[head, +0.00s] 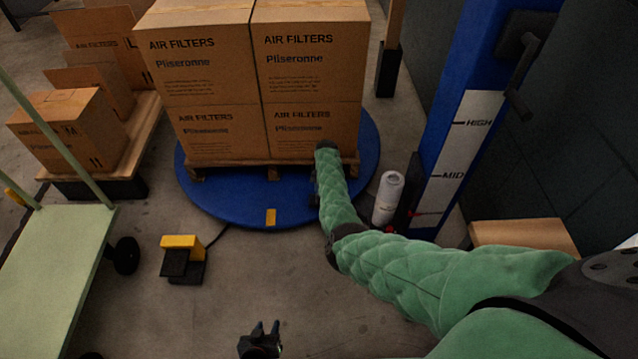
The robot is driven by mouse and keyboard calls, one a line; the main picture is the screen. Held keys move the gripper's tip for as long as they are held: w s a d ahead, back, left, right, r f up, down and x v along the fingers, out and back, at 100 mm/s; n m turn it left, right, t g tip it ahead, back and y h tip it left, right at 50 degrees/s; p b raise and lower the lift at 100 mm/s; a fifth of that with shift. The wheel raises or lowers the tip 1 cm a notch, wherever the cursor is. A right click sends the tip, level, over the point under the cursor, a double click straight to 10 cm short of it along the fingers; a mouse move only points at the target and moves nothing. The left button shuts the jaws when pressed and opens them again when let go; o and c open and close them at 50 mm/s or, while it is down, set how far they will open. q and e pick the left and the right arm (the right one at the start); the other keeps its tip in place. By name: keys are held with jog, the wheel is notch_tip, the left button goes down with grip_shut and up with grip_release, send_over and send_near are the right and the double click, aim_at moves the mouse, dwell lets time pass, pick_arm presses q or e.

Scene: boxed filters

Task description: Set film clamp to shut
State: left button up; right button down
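I cannot make out the film clamp for certain; dark parts (313,191) show at the turntable's right side, beside my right forearm, and I cannot tell whether they belong to a clamp or to my gripper. The blue turntable (225,206) carries a pallet of boxes. A white film roll (388,198) stands at the foot of the blue column (478,62). My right arm reaches over the turntable's right edge, its far end in front of the boxes; its fingers are not clear. My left gripper (266,328) is low at the bottom edge, fingers apart and empty, well short of the turntable.
Stacked filter boxes (205,70) fill the turntable. A yellow and black foot pedal (181,259) lies on the floor. A pale green cart (55,265) stands at left, with more boxes (70,130) on a pallet behind. A black lever (524,72) juts from the column.

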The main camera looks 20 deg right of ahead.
jog(key=shift+s+d+r+y+p, duration=0.1)
jog(key=shift+d+r+y+p, duration=0.2)
jog(key=shift+d+p, duration=0.3)
pick_arm(q)
jog(key=shift+s+a+f+g, duration=0.1)
jog(key=shift+s+f+g, duration=0.35)
jog(key=shift+s, duration=0.3)
jog(key=shift+s+a+f+g, duration=0.1)
jog(key=shift+s+f+g, duration=0.1)
jog(key=shift+s+f, duration=0.45)
jog(key=shift+s+a+f+g, duration=0.1)
jog(key=shift+s+f+g, duration=0.3)
jog(key=shift+s, duration=0.4)
pick_arm(e)
jog(key=shift+s+d+f+t+y, duration=0.2)
jog(key=shift+d+f+y, duration=0.15)
jog(key=shift+d+y, duration=0.25)
jog(key=shift+s+d+f+t+y, duration=0.2)
jog(key=shift+d+f+y, duration=0.15)
jog(key=shift+d+y, duration=0.25)
jog(key=shift+s+d+f+t+y, duration=0.2)
jog(key=shift+d+f+y, duration=0.15)
jog(key=shift+d+y, duration=0.25)
pick_arm(q)
jog(key=shift+f, duration=0.1)
pick_arm(e)
jog(key=c, duration=1.2)
grip_release()
